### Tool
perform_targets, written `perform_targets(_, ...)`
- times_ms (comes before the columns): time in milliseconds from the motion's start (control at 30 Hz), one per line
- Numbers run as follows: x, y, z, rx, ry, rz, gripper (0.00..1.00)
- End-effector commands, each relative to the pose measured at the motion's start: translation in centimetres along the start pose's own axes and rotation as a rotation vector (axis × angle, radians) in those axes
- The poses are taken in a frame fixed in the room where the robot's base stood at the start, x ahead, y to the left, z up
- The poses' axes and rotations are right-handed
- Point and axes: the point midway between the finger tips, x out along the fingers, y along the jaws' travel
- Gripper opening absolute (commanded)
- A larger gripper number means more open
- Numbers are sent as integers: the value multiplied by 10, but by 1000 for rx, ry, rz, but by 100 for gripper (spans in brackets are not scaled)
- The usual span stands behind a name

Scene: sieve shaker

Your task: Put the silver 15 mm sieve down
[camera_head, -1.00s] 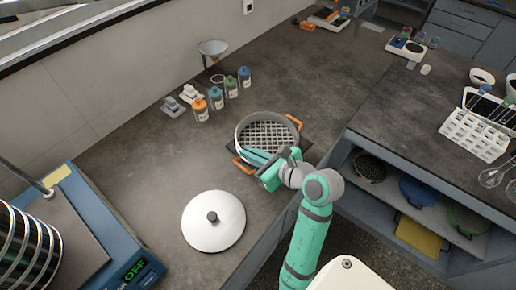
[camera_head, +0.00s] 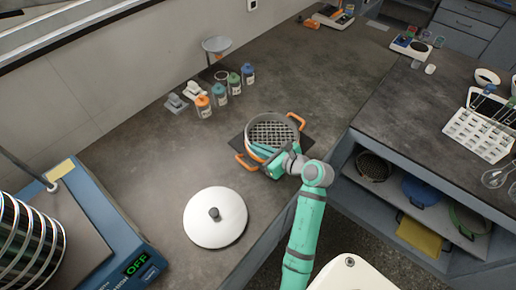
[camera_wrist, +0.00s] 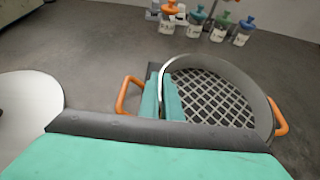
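The silver sieve (camera_head: 272,131) has a coarse square mesh and orange handles. It is level, over a dark square mat (camera_head: 308,143) on the bench. It looks very low, but I cannot tell for certain whether it touches the mat. In the wrist view the sieve (camera_wrist: 212,96) fills the right half, with an orange handle on each side. My gripper (camera_head: 263,150) is at its near left rim. In the wrist view the teal fingers (camera_wrist: 161,96) stand on either side of the rim wall, shut on it. The gripper body hides the sieve's near edge.
A white lid (camera_head: 215,222) with a dark knob lies to the left on the bench. Several capped bottles (camera_head: 219,96) and a funnel stand (camera_head: 216,48) are behind. A blue shaker base (camera_head: 118,243) is at far left. Other sieves (camera_head: 374,167) sit on a shelf to the right.

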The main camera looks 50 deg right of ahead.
Motion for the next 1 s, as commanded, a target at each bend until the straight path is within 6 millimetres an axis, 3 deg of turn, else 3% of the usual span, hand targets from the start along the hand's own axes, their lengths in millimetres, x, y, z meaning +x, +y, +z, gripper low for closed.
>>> perform_targets(267, 1, 0, -1, -1, -1, -1, 0)
perform_targets(367, 1, 0, -2, -1, -1, -1, 21)
perform_targets(400, 1, 0, -2, -1, -1, -1, 23)
perform_targets(700, 0, 0, -1, -1, -1, -1, 23)
perform_targets(867, -15, -1, -1, 0, -1, -3, 23)
perform_targets(1000, -40, -1, -1, -1, -2, -4, 23)
